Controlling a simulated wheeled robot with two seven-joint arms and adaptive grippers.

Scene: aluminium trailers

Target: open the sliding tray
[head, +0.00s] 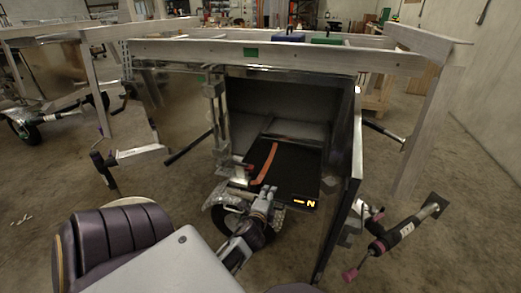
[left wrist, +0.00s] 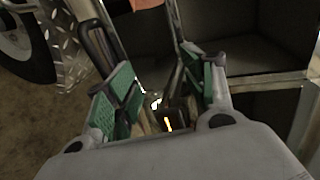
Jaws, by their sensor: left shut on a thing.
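The sliding tray (head: 295,165) is a flat black panel inside an open metal trailer box, with an orange strip (head: 266,163) lying along its left side. A small lit orange marking (head: 305,203) sits at its front right corner. My left gripper (head: 266,191) is at the tray's front edge, left of that marking. In the left wrist view my left gripper (left wrist: 162,98) has green-padded fingers shut on a part of the tray front; the exact gripped part is dark and partly hidden. A lit orange mark (left wrist: 168,123) shows between the fingers. My right gripper is not in view.
The box's open door (head: 343,190) stands at the right of the tray. A jack-like part with pink knobs (head: 395,237) stands beyond it. A wheel (left wrist: 20,50) with a tread-plate fender is at the left.

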